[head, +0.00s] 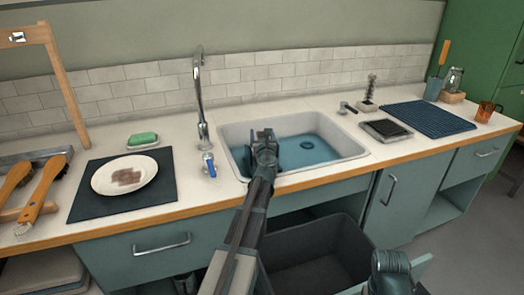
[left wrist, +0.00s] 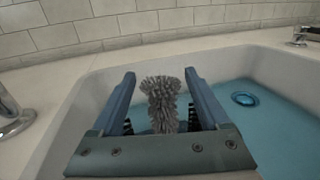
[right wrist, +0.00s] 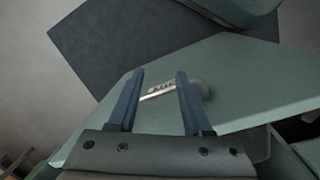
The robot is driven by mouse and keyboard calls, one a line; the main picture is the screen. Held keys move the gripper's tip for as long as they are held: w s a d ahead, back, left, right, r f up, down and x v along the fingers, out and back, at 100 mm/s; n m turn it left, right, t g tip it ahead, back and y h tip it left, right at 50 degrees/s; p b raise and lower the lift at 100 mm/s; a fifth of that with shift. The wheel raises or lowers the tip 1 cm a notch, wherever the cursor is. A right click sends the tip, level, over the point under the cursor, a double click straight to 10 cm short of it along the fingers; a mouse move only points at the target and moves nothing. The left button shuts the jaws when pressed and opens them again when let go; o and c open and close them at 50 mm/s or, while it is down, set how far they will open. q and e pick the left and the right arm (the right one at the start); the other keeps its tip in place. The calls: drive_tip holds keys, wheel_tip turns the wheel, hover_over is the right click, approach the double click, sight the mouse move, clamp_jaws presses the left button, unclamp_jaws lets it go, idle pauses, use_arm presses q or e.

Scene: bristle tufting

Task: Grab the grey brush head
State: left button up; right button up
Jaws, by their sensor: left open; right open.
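The grey brush head (left wrist: 161,100), a tuft of grey bristles, shows in the left wrist view between the two spread fingers of my left gripper (left wrist: 158,78). I cannot tell whether either finger touches it. In the head view my left gripper (head: 265,138) is over the left part of the sink, and I cannot make out the brush head behind it. My right gripper (right wrist: 158,74) is open in the right wrist view, in front of a teal panel with a pale handle (right wrist: 170,91), with nothing held.
The white sink (head: 345,143) has blue water and a drain. A chrome faucet (head: 202,95) stands left of it. A plate (head: 124,175) lies on a dark mat (head: 160,190) further left. A dark bin (head: 315,255) is below the counter. A blue mat (head: 432,118) lies at right.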

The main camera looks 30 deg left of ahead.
use_arm(q)
drive_tip(key=shift+w+a, duration=0.1)
drive_tip(key=shift+w, duration=0.05)
drive_tip(key=shift+c, duration=0.2)
clamp_jaws()
